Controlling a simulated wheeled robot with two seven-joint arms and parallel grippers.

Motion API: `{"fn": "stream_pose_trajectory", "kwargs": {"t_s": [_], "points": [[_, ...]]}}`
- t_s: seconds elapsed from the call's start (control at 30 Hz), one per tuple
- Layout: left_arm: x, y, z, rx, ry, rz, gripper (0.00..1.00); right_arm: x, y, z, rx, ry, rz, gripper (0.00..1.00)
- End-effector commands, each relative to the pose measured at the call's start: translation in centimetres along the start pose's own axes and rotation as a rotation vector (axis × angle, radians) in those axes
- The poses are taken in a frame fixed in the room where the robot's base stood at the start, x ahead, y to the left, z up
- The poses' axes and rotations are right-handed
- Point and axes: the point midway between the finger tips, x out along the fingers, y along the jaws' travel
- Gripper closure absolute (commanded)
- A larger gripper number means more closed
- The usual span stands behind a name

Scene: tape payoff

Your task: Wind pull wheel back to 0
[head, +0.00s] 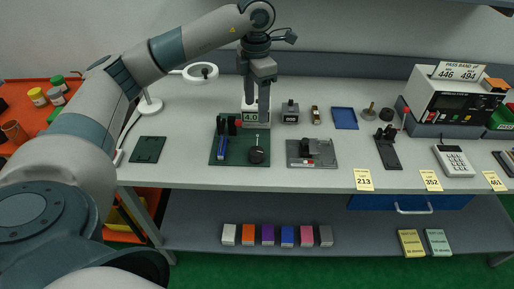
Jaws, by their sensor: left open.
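My left gripper (256,96) points down at the back middle of the bench. Its fingers are apart, on either side of a pale upright part of a small grey stand (263,118) with a green-lit display; whether they touch it cannot be told. A dark green board (232,160) lies in front of the stand, with a round black wheel-like knob (257,156) on its right and a blue-and-black tool (222,148) on its left. Which part is the pull wheel, and its reading, are too small to tell. My right gripper is not in view.
A grey plate with a black fixture (327,160) lies right of the board. A small grey counter block (290,112), a blue tray (345,118) and a pass band instrument (440,100) stand farther right. A ring lamp (200,72) stands left.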

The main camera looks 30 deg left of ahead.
Motion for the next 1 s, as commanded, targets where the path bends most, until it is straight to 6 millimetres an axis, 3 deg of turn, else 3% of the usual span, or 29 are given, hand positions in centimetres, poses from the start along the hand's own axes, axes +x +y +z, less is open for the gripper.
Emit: {"fn": "stream_pose_trajectory", "kwargs": {"t_s": [0.37, 1.0], "points": [[1.9, -0.1, 0.0, 0.000, 0.003, -0.003, 0.43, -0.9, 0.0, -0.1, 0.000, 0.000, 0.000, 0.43], [12.7, -0.2, 0.0, 0.000, 0.003, -0.005, 0.43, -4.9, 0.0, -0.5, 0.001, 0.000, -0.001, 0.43]]}}
